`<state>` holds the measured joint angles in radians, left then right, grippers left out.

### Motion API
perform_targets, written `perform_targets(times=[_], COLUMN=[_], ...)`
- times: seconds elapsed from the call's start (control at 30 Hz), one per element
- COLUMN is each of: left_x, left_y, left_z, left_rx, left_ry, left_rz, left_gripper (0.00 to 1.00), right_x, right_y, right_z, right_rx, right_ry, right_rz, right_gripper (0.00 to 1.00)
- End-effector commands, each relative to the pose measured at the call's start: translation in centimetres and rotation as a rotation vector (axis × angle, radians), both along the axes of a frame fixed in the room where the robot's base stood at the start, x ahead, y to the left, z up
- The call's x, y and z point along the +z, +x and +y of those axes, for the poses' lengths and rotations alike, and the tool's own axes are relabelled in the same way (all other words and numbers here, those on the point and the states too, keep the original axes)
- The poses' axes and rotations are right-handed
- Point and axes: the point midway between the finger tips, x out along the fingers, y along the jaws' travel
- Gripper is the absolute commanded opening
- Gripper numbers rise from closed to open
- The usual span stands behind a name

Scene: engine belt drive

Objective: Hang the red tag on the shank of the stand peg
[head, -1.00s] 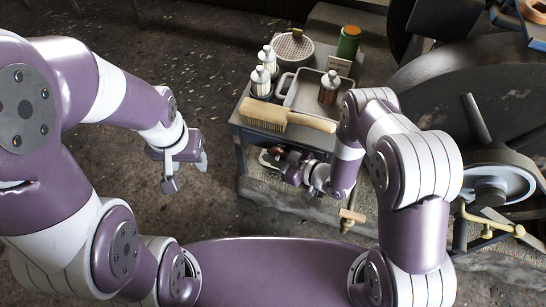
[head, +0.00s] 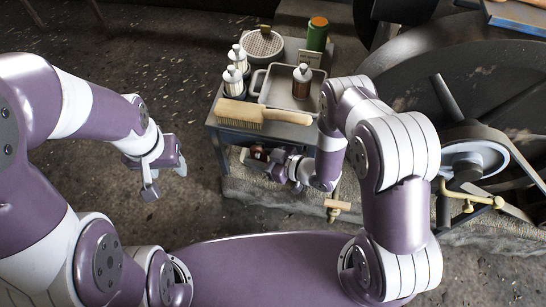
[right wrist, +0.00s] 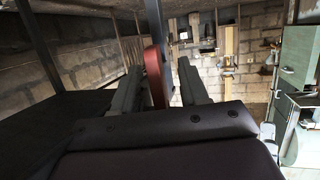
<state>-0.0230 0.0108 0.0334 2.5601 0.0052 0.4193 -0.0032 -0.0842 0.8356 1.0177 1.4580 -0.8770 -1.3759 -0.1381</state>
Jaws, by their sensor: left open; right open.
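My right gripper (head: 270,160) is low at the front of the cart, below its top. In the right wrist view its two fingers (right wrist: 158,85) stand apart. A flat red piece, which looks like the red tag (right wrist: 154,77), stands between them, closer to the left finger; its lower end is hidden behind the gripper body. A dark upright bar (right wrist: 158,25) runs just beyond the red piece; I cannot tell whether they touch. In the head view the tag is too small to make out clearly, and I cannot identify the stand peg. My left gripper (head: 166,175) is open and empty over the floor.
The cart top (head: 216,118) holds a wooden brush (head: 240,111), a grey tray (head: 262,92), several bottles, a round sieve (head: 263,43) and a green cylinder (head: 317,36). A large dark wheel (head: 470,85) stands right. The floor left of the cart is clear.

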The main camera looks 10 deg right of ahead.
Motion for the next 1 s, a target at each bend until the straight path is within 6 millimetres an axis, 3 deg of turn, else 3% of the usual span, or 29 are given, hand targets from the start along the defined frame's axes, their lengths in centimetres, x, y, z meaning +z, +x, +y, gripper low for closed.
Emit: perform_targets(times=[0.4, 0.57, 0.77, 0.87, 0.93, 0.97, 1.0], left_x=[3.3, 3.8, 3.8, 3.8, 3.8, 3.8, 3.8], left_y=[0.0, 0.0, 0.0, 0.0, 0.0, 0.0, 0.0], left_z=[0.0, 0.0, 0.0, 0.0, 0.0, 0.0, 0.0], left_rx=[0.000, 0.000, 0.000, 0.000, 0.000, 0.000, 0.000], left_ry=[0.000, 0.000, 0.000, 0.000, 0.000, 0.000, 0.000], left_rz=[0.000, 0.000, 0.000, 0.000, 0.000, 0.000, 0.000], left_gripper=[0.53, 0.53, 0.53, 0.53, 0.53, 0.53, 0.53], right_x=[2.9, 3.4, 3.4, 1.7, -1.6, -2.9, -3.7], right_y=[-4.5, -5.6, -6.0, -6.5, -8.3, -8.8, -9.0], right_z=[-7.0, -8.7, -9.2, -9.5, -11.0, -12.5, -15.1], right_rx=[-0.008, -0.005, -0.001, -0.003, -0.056, -0.101, -0.178], right_ry=[0.002, 0.001, 0.002, -0.054, -0.178, -0.255, -0.374], right_rz=[0.003, 0.002, 0.003, 0.082, 0.269, 0.372, 0.509], right_gripper=[0.44, 0.44, 0.44, 0.44, 0.44, 0.44, 0.44])
